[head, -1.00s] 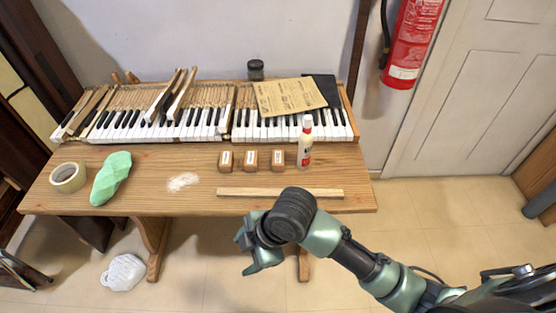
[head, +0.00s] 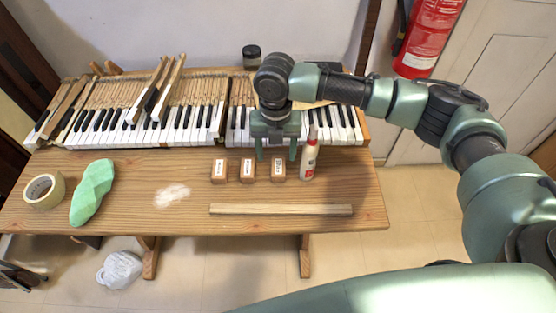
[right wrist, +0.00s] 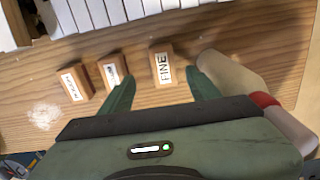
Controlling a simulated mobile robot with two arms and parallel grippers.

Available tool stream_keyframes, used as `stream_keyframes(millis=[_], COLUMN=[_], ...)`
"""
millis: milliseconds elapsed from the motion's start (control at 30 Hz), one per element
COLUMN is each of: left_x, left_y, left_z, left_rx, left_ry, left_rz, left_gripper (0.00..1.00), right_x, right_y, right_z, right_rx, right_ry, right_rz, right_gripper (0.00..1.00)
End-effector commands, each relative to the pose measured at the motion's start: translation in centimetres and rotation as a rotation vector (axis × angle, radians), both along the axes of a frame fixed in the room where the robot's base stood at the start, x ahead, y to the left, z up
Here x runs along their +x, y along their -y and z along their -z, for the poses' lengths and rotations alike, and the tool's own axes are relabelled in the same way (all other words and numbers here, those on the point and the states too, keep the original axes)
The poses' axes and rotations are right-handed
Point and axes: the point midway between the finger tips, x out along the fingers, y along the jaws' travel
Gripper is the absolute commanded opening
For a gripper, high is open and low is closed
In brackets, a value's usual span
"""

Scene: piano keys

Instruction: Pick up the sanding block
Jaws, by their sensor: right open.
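Three small wooden sanding blocks with white labels stand in a row on the table: a left one (head: 219,171), a middle one (head: 248,171) and a right one (head: 278,172). In the right wrist view the right block (right wrist: 161,66) reads "FINE"; the labels of the middle block (right wrist: 113,71) and left block (right wrist: 74,83) are hard to read. My right gripper (head: 277,156) is open and empty, pointing down above the right block. In the wrist view its fingers (right wrist: 163,92) lie to either side of that block, apart from it. My left gripper is out of view.
A glue bottle (head: 309,157) stands close to the right of the right block, by a gripper finger. Piano keys (head: 180,122) lie behind. A wooden strip (head: 280,210) lies in front. A green cloth (head: 92,192) and tape roll (head: 44,191) are at the left.

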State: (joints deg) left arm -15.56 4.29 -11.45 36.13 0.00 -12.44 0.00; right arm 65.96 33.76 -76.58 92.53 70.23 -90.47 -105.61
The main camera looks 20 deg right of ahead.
Motion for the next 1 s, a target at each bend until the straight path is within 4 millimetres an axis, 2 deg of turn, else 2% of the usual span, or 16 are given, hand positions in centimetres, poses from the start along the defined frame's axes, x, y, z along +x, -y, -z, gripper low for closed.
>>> stream_keyframes(millis=[100, 200, 267, 367, 500, 600, 733, 767, 900, 967, 1000], left_x=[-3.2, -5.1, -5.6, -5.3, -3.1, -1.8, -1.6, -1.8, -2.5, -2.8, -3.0], left_y=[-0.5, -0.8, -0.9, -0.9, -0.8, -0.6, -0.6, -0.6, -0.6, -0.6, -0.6], left_z=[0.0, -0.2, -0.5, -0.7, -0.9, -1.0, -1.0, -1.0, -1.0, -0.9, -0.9], left_rx=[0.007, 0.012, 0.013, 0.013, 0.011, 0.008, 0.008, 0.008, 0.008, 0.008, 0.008], left_ry=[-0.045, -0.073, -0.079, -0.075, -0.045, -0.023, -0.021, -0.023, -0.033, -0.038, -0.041], left_rz=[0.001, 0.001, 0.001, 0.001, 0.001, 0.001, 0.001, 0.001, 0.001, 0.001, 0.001], left_gripper=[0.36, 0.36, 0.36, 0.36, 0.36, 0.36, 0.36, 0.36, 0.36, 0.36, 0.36], right_x=[0.0, 0.2, 0.3, 0.5, 0.5, 0.6, 0.5, 0.5, 0.5, 0.5, 0.5], right_y=[0.0, 0.4, 0.6, 0.8, 0.8, 0.8, 0.8, 0.8, 0.8, 0.8, 0.8], right_z=[1.4, 2.5, 3.4, 5.0, 6.4, 6.6, 6.6, 6.6, 6.6, 6.6, 6.6], right_rx=[0.000, -0.001, -0.001, -0.001, -0.001, 0.000, 0.000, 0.001, 0.001, 0.001, 0.001], right_ry=[-0.002, -0.003, -0.003, -0.003, 0.000, 0.002, 0.002, 0.001, 0.001, 0.001, 0.001], right_rz=[0.001, 0.002, 0.003, 0.001, 0.001, 0.001, 0.001, 0.001, 0.001, 0.001, 0.001], right_gripper=[0.61, 0.61, 0.61, 0.61, 0.61, 0.61, 0.61, 0.59, 0.20, 0.03, 0.00])
